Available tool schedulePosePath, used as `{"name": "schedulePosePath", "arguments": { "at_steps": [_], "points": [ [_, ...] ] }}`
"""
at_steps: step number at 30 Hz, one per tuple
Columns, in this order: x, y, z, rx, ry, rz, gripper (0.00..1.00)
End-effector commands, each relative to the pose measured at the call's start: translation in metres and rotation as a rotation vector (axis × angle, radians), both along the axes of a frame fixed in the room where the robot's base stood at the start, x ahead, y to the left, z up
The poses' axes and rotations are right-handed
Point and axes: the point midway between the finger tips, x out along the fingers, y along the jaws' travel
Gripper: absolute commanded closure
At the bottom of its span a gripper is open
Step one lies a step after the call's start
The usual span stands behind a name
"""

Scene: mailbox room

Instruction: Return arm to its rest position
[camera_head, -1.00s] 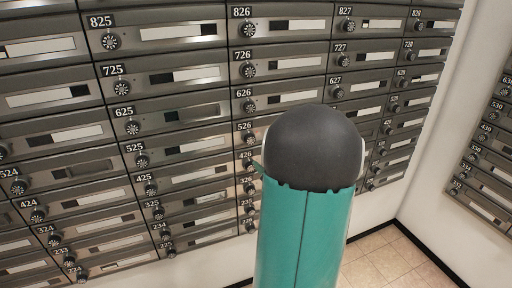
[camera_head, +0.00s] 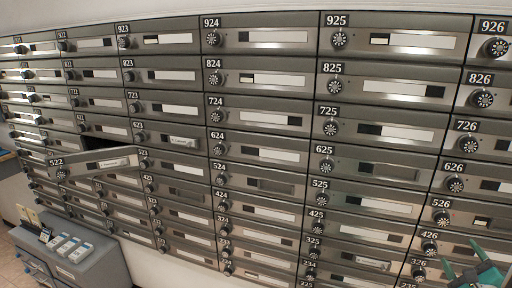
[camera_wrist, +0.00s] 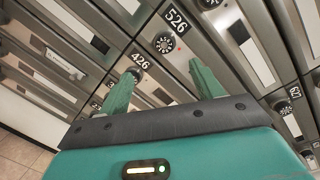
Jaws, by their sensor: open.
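My gripper (camera_head: 466,263) shows at the lower right corner of the head view, in front of the mailbox wall near boxes 426 and 526. In the wrist view my gripper (camera_wrist: 163,80) has its two green fingers spread apart, with nothing between them. Behind the fingers are the mailbox doors 426 (camera_wrist: 139,63) and 526 (camera_wrist: 176,22), tilted in this view. I cannot tell how far the fingertips are from the doors. Most of my arm is outside the head view.
A wall of grey numbered mailboxes (camera_head: 262,118) fills the head view. The door of box 522 (camera_head: 92,163) stands swung open at the left. A grey cabinet (camera_head: 85,262) with small items on top stands at the lower left.

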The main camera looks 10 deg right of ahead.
Motion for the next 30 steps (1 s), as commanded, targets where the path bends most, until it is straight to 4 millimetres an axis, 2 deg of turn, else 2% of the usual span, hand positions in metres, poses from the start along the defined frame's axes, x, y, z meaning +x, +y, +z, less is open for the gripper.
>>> {"name": "schedulePosePath", "arguments": {
  "at_steps": [2,5,8,9,11,12,14,15,18,21,25,30],
  "points": [
    [0.013,0.016,0.006,-0.013,0.013,0.057,0.34],
    [0.039,0.056,0.015,-0.043,0.052,0.195,0.34],
    [0.066,0.117,0.025,-0.096,0.118,0.389,0.34],
    [0.075,0.144,0.028,-0.124,0.149,0.473,0.34],
    [0.084,0.185,0.031,-0.169,0.202,0.597,0.34],
    [0.087,0.213,0.033,-0.203,0.24,0.683,0.34],
    [0.088,0.255,0.034,-0.268,0.301,0.81,0.34],
    [0.085,0.282,0.034,-0.318,0.346,0.895,0.34],
    [0.071,0.34,0.031,-0.454,0.461,1.085,0.34],
    [0.048,0.385,0.026,-0.621,0.577,1.246,0.34],
    [0.015,0.423,0.02,-0.873,0.723,1.402,0.34],
    [-0.022,0.441,0.021,-1.263,0.889,1.499,0.34]
  ]
}}
